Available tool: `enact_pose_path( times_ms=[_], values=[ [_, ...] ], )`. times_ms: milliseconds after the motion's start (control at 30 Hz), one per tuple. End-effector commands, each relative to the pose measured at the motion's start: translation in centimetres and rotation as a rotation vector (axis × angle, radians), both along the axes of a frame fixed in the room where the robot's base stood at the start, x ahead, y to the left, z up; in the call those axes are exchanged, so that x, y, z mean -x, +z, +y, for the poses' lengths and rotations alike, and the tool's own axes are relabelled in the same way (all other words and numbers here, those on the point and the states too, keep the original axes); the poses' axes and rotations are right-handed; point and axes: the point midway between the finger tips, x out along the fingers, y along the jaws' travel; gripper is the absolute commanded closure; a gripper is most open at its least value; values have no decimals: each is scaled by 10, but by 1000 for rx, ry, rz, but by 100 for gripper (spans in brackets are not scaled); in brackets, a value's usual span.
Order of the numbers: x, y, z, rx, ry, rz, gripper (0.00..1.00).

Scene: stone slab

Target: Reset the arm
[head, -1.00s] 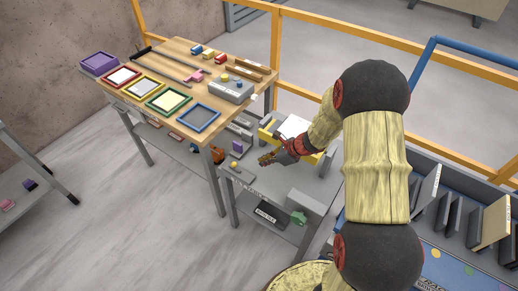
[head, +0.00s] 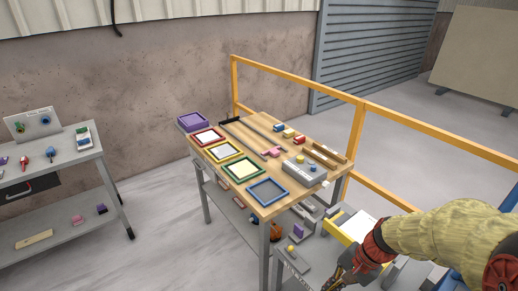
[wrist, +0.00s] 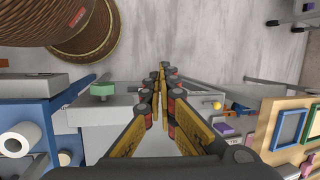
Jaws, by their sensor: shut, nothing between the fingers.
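My gripper (head: 336,281) is at the lower right of the head view, at the end of my tan and black arm with red bands. It is low beside the wooden-topped table, near a grey lower table. In the wrist view my gripper (wrist: 162,75) points away from the camera, its yellow and black fingers close together with nothing between them. The fingertips are over grey floor and clear of any object. Part of my arm is cut off by the right edge of the head view.
The wooden table (head: 262,210) holds coloured trays, small blocks and a grey box. Yellow railings (head: 300,80) run behind. A grey shelf table (head: 60,156) stands left. Open floor (head: 165,215) lies between the tables.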

Motion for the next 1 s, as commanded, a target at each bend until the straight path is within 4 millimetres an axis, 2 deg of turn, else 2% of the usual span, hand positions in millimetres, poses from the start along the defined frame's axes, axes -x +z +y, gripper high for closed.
enact_pose_path(
  times_ms=[33,300,467,600,700,767,1000],
  values=[
    [12,20,0,50,96,-44,100],
    [71,100,-10,325,513,-227,100],
    [94,143,-12,470,635,-353,100],
    [103,176,-3,536,671,-472,100],
    [105,195,4,555,680,-541,100],
    [106,201,8,560,687,-565,100],
    [107,204,13,558,698,-579,100]
  ],
)
